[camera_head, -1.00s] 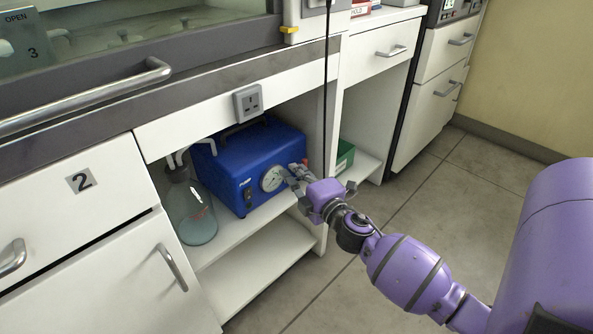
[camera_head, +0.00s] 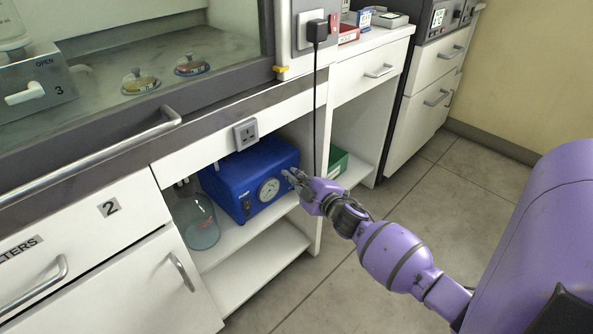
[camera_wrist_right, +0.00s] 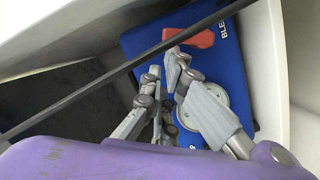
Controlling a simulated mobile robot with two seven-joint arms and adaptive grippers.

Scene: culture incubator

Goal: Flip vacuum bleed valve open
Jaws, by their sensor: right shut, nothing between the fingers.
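The blue vacuum pump (camera_head: 240,179) sits on the shelf in the open bay under the hood, with a round dial gauge (camera_head: 269,190) on its front. The red bleed valve lever (camera_wrist_right: 190,38) shows in the right wrist view, beside white lettering that starts "BLEE". It is hidden in the head view. My right gripper (camera_head: 289,176) is at the pump's front right corner, right of the gauge. In the wrist view its closed fingers (camera_wrist_right: 164,72) point at the pump just below the red lever, with no clear contact. My left gripper is out of view.
A black power cord (camera_head: 316,100) hangs close to my right gripper and crosses the wrist view (camera_wrist_right: 110,75). A glass flask (camera_head: 203,222) stands left of the pump. The bay's side panel is close on the right; a green box (camera_head: 338,162) lies beyond it.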

